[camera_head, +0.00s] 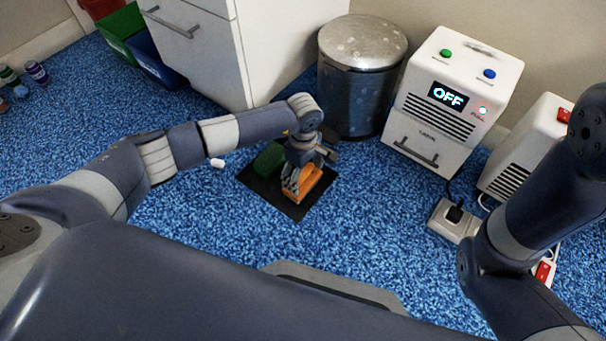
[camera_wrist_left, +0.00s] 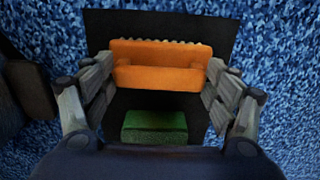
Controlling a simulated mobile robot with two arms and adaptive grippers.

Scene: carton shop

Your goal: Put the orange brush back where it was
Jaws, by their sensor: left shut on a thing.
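The orange brush (camera_head: 307,183) is at the black mat (camera_head: 291,211) on the blue carpet, in the head view. My left gripper (camera_head: 293,188) reaches down over the mat and is shut on the brush. In the left wrist view the brush (camera_wrist_left: 160,66) lies across between the two fingers (camera_wrist_left: 158,85), over the far part of the mat (camera_wrist_left: 105,30). I cannot tell whether the brush touches the mat. A green block-like thing (camera_wrist_left: 155,127) sits on the mat beside the brush, and in the head view it (camera_head: 268,160) is partly hidden by my arm. My right gripper is not in view.
A metal bin (camera_head: 362,75) stands behind the mat. A white box reading OFF (camera_head: 452,97) and a power strip (camera_head: 452,218) are at the right. A white cabinet (camera_head: 200,45) stands behind my left arm. A small white thing (camera_head: 217,163) lies left of the mat.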

